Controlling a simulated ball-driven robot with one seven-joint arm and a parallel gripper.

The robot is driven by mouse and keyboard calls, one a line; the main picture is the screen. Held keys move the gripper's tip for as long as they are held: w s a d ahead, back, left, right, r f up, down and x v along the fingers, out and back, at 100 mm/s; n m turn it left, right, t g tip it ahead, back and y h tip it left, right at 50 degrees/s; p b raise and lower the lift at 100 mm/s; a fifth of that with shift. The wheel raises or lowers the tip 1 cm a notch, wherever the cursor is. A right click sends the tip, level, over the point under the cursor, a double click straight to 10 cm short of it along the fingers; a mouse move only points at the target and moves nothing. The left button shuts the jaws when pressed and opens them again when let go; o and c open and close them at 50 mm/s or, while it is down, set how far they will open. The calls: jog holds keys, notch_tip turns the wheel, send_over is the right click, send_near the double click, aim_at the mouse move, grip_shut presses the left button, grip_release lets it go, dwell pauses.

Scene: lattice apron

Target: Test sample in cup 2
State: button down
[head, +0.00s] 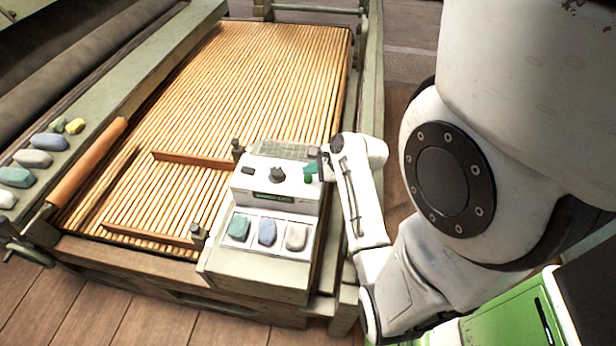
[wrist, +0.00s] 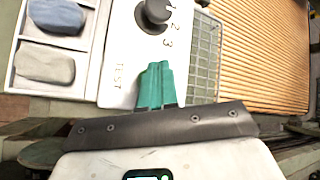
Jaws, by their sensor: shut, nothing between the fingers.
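The tester (head: 262,262) is a pale box with three cups in a front tray. They hold a teal lump (head: 239,227), a blue lump (head: 267,232) in the middle and a grey lump (head: 297,237). In the wrist view the blue lump (wrist: 57,16) and grey lump (wrist: 45,64) show. A dark selector knob (head: 277,175) has the numbers 1, 2 and 3 beside it; its exact setting is unclear. My gripper (head: 310,170) is shut and empty at the panel's right. Its green fingertips (wrist: 155,85) are beside the word TEST; they hide what lies beneath, and contact is unclear.
The tester stands at the front right corner of a wooden slatted apron (head: 250,80). A wire grid (wrist: 205,60) lies behind the panel. Several coloured lumps (head: 33,158) line the left rail near an orange-brown roller (head: 88,165). Plank floor (head: 130,315) is clear in front.

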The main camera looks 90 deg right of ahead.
aim_at(311, 179)
jog(key=shift+f, duration=0.15)
jog(key=shift+f, duration=0.3)
jog(key=shift+f, duration=0.5)
dwell(0.7)
jog(key=shift+r, duration=0.1)
jog(key=shift+r+p, duration=0.85)
jog(key=shift+p, duration=0.5)
notch_tip(311, 179, up, 5)
jog(key=p, duration=0.5)
dwell(0.6)
